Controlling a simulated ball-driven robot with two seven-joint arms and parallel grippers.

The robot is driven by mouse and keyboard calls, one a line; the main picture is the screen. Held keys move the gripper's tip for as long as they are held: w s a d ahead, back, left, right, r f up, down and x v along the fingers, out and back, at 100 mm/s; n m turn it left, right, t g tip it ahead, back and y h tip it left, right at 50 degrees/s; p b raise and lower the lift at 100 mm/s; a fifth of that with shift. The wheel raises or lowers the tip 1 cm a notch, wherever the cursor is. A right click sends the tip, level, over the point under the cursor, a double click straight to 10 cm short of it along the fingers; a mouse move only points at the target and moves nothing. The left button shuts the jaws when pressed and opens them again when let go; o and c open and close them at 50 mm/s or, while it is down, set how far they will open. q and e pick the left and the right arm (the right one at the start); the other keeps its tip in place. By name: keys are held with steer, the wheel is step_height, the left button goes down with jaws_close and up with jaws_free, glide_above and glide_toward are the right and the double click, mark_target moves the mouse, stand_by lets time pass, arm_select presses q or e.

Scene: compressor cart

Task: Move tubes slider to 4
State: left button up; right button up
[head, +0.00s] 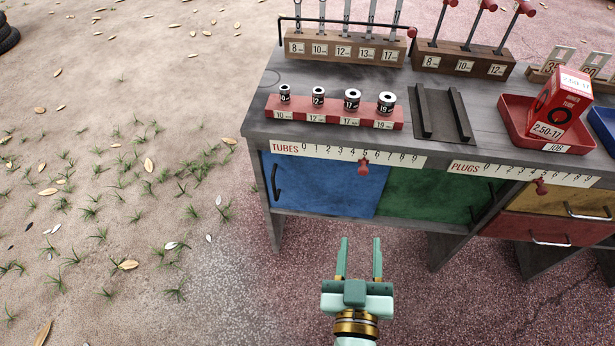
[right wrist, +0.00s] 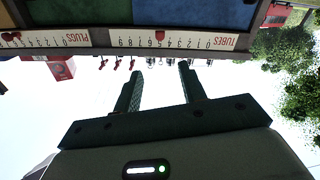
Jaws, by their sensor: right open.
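The TUBES scale (head: 330,152), a white strip numbered 0 to 9, runs along the cart's front edge above the blue and green doors. Its red slider (head: 364,161) sits at about 5. In the right wrist view the strip (right wrist: 205,41) appears upside down, with the slider (right wrist: 160,35) beyond the fingers. My right gripper (head: 361,258) is open and empty, in front of the cart and below the slider in the head view, roughly in line with it. Its two fingers (right wrist: 161,82) point toward the cart and are apart from the slider. My left gripper is out of view.
A PLUGS scale (head: 510,174) with its own red slider (head: 540,186) is to the right. Door handles (head: 275,182) stick out below. A red socket rack (head: 330,117) and a red tray (head: 510,128) stand on the cart top. The space before the cart is clear.

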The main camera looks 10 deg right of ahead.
mark_target(362, 173)
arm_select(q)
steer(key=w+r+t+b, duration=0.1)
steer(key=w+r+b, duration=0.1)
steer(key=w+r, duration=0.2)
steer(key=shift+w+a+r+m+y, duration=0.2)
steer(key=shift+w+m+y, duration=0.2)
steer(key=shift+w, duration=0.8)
arm_select(e)
steer(key=x, duration=1.6)
steer(key=shift+w+f, duration=0.15)
jaws_close()
